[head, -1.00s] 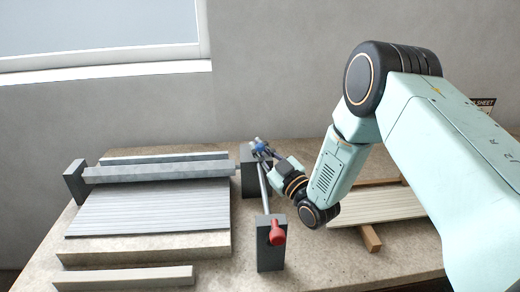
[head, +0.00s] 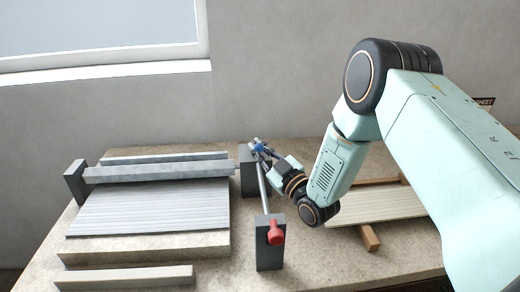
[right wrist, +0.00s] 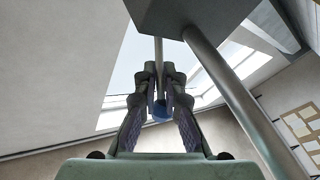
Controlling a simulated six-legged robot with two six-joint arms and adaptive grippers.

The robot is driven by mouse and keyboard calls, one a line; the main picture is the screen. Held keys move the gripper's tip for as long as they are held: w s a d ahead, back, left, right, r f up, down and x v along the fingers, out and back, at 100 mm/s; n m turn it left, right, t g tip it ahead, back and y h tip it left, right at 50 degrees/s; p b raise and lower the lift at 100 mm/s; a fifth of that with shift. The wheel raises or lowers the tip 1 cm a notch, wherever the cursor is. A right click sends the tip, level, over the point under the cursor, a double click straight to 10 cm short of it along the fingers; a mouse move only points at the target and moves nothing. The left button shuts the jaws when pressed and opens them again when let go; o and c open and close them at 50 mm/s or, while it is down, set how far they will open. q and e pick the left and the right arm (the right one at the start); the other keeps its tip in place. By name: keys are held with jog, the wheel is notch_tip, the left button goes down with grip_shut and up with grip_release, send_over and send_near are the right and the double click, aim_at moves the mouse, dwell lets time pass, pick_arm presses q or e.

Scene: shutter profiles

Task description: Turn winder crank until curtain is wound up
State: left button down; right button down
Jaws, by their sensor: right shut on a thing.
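The curtain (head: 150,212) is a grey slatted sheet spread below a grey roller (head: 160,172) on the left of the table. The roller runs between a left end post (head: 74,182) and a grey block (head: 247,182). My right gripper (head: 260,151) is at the top of this block, shut on the winder crank. In the right wrist view, the crank's blue end (right wrist: 161,111) shows between the fingers, and a thin grey rod (right wrist: 158,52) runs from it to the block (right wrist: 185,15). My left gripper is not in view.
A long grey rod (head: 263,185) runs from the block towards a front grey post (head: 270,252) with a red knob (head: 276,233). A pale slatted panel (head: 370,208) on wooden strips lies at right, beneath my right arm. A pale bar (head: 125,278) lies at front left.

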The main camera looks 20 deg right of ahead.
jog(key=shift+s+a+f+g, duration=0.3)
jog(key=shift+a+f, duration=0.1)
jog(key=shift+f, duration=0.15)
jog(key=c, duration=1.8)
grip_release()
jog(key=o, duration=0.3)
jog(key=shift+w+a+r, duration=0.1)
jog(key=shift+w+r, duration=0.05)
jog(key=shift+r, duration=0.15)
jog(key=shift+o, duration=0.2)
jog(key=shift+d, duration=0.25)
jog(key=shift+s+d, duration=0.1)
jog(key=shift+s, duration=0.1)
jog(key=v, duration=1.1)
jog(key=shift+s+f, duration=0.2)
jog(key=shift+f, duration=0.05)
jog(key=shift+o, duration=0.3)
